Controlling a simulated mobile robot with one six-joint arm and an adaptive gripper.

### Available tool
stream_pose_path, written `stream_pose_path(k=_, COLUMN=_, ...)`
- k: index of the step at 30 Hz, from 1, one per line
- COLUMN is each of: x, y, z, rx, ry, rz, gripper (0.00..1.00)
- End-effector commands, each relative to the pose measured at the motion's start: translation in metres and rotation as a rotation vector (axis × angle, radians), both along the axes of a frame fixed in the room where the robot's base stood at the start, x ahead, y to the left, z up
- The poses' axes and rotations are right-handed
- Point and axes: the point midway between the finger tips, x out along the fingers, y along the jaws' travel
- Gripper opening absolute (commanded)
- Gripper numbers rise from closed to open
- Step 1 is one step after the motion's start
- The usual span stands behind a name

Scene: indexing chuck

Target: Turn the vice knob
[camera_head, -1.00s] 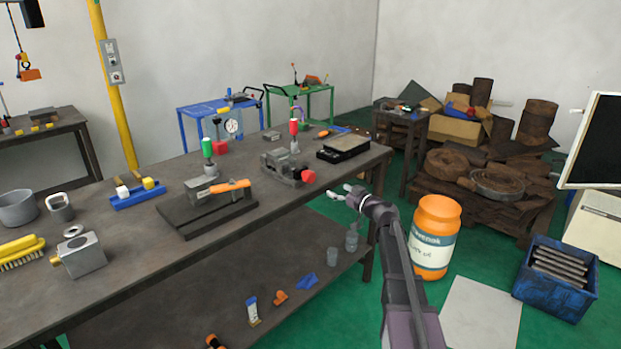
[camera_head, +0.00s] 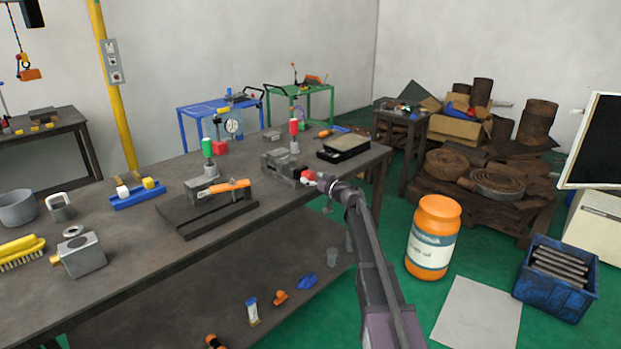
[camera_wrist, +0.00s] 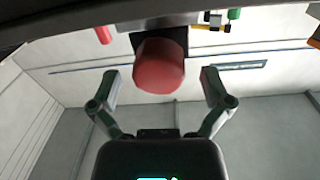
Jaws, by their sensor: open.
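The grey vice (camera_head: 281,165) stands near the front edge of the workbench (camera_head: 125,255). Its round red knob (camera_head: 307,177) faces out over that edge and is partly covered by my gripper (camera_head: 318,179). In the wrist view the red knob (camera_wrist: 159,65) is large and lies between and slightly beyond the two spread fingers of my gripper (camera_wrist: 160,77). A clear gap shows on each side of the knob. My gripper is open and holds nothing. Whether the fingertips reach the knob's depth I cannot tell.
A red-handled tool (camera_head: 294,128) stands upright at the vice. A black tray (camera_head: 344,148) lies to its right, and a green-handled tool (camera_head: 207,147) stands to its left. An orange drum (camera_head: 434,238) is on the floor to the right of my arm. The floor around the drum is partly clear.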

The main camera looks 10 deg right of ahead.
Motion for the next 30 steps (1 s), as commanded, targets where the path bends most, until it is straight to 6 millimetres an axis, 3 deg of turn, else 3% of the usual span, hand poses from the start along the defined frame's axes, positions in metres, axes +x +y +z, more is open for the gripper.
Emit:
stream_pose_path(k=13, x=0.0055, y=0.0037, z=0.0000, rx=0.000, ry=0.000, rz=0.000, gripper=0.99)
stream_pose_path(k=14, x=0.0055, y=0.0037, z=0.0000, rx=0.000, ry=0.000, rz=0.000, gripper=0.93)
stream_pose_path(k=21, x=0.0055, y=0.0038, z=0.0000, rx=0.000, ry=0.000, rz=0.000, gripper=0.21)
stream_pose_path(k=22, x=0.0055, y=0.0038, z=0.0000, rx=0.000, ry=0.000, rz=0.000, gripper=0.16)
stream_pose_path(k=30, x=0.0060, y=0.0042, z=0.0002, rx=0.010, ry=0.007, rz=0.001, gripper=0.17)
